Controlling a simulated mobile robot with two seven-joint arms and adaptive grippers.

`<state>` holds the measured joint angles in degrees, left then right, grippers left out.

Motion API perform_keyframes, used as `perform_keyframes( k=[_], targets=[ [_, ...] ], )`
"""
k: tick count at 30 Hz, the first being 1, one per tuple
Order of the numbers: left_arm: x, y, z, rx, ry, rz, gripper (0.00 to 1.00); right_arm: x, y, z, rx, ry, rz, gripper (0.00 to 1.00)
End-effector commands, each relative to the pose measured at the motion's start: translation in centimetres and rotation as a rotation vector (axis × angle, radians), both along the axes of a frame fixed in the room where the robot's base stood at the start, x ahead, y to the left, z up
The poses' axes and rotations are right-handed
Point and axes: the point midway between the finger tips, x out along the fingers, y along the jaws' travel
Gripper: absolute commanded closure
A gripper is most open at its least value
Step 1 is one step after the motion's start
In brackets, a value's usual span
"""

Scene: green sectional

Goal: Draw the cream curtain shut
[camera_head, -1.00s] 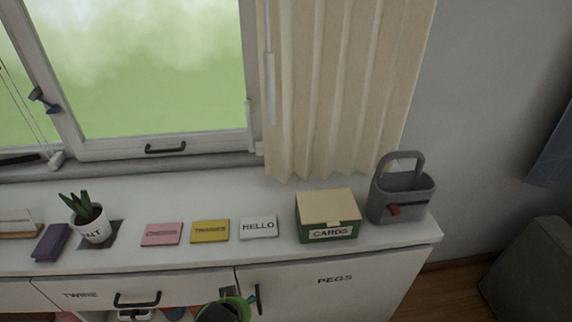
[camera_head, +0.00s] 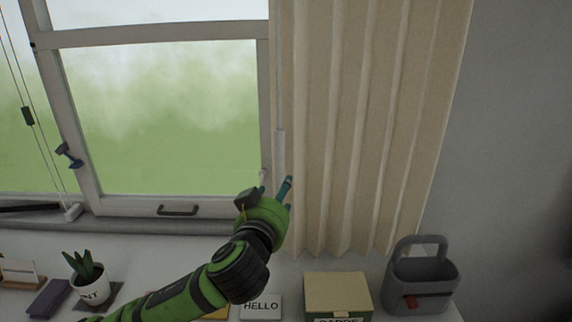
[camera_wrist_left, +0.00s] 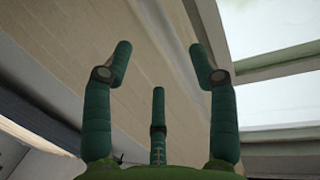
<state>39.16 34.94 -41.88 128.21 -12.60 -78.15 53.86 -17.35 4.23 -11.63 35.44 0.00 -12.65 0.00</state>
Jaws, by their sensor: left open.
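The cream curtain (camera_head: 365,130) hangs in pleats, bunched at the right side of the window (camera_head: 165,115), with most of the glass uncovered. A slim pale wand (camera_head: 281,150) hangs along its left edge. My left gripper (camera_head: 276,187) is open, its teal fingers pointing up near the lower end of the wand at the curtain's left edge. In the left wrist view the fingers (camera_wrist_left: 160,68) are spread with nothing between them, and the curtain (camera_wrist_left: 165,30) lies beyond them. Whether a finger touches the wand or curtain I cannot tell. My right gripper is not in view.
Below the window, the sill top holds a potted plant (camera_head: 90,282), a HELLO card (camera_head: 261,307), a green and cream card box (camera_head: 338,292) and a grey caddy (camera_head: 420,280) under the curtain's right side. A window handle (camera_head: 178,210) sits on the lower frame.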

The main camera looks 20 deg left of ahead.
Motion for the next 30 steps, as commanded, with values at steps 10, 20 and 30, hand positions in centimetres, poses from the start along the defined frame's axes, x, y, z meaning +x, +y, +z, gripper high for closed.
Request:
perform_keyframes(
  k=[10,20,30],
  targets=[
    [1.8,0.5,4.7,-0.018,-0.108,0.012,0.41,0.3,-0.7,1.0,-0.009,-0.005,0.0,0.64],
    [6.3,0.8,4.6,-0.019,-0.107,0.011,0.41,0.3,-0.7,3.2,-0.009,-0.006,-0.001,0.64],
    [7.4,0.9,4.3,-0.02,-0.107,0.009,0.41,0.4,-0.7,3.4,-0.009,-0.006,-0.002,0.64]
  ],
)
